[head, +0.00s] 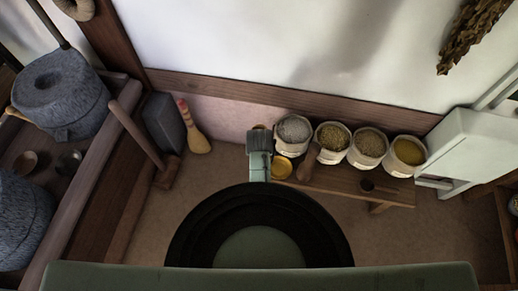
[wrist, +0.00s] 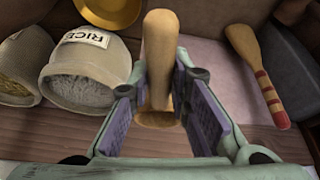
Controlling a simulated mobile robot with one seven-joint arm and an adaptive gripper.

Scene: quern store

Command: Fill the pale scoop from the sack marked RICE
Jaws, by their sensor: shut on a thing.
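The sack marked RICE (wrist: 112,68) stands to the left of my gripper in the wrist view, open, with greyish-white grain in it. In the head view, the leftmost sack (head: 293,147) holds similar pale grain. My gripper (wrist: 165,100) is shut on a pale wooden scoop (wrist: 160,50), which sits between its two purple pads. The scoop is beside the RICE sack, apart from it in the picture. In the head view my gripper (head: 259,140) is just left of that sack, and the scoop is mostly hidden; whether it holds anything cannot be told.
Several more sacks, one with yellow grain (head: 408,151), stand in a row to the right on a low bench (head: 340,184). A yellow dish (head: 282,168) and a brown scoop (head: 306,168) lie in front. A red-banded broom (head: 196,137) leans left.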

